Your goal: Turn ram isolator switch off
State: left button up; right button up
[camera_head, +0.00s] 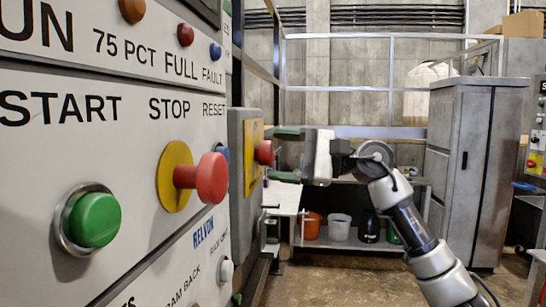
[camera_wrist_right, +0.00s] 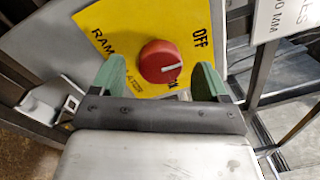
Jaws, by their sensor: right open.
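The ram isolator switch is a red round knob (camera_head: 264,152) on a yellow plate (camera_head: 250,172), mounted on a grey box beside the control panel. In the right wrist view the knob (camera_wrist_right: 158,58) has a white mark pointing right, between the printed words OFF and ON. My right gripper (camera_head: 284,155) is open in front of the switch. Its two green fingers (camera_wrist_right: 158,80) stand on either side of the knob's near part, apart from each other; whether either touches the knob I cannot tell. My left gripper is out of view.
The control panel (camera_head: 130,130) with a green start button (camera_head: 95,220) and a red stop button (camera_head: 211,178) fills the left. A shelf with buckets (camera_head: 339,227) and a grey cabinet (camera_head: 470,150) stand behind. Floor shows clear at the bottom centre.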

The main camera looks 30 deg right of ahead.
jog(key=b+v, duration=0.2)
jog(key=v, duration=0.7)
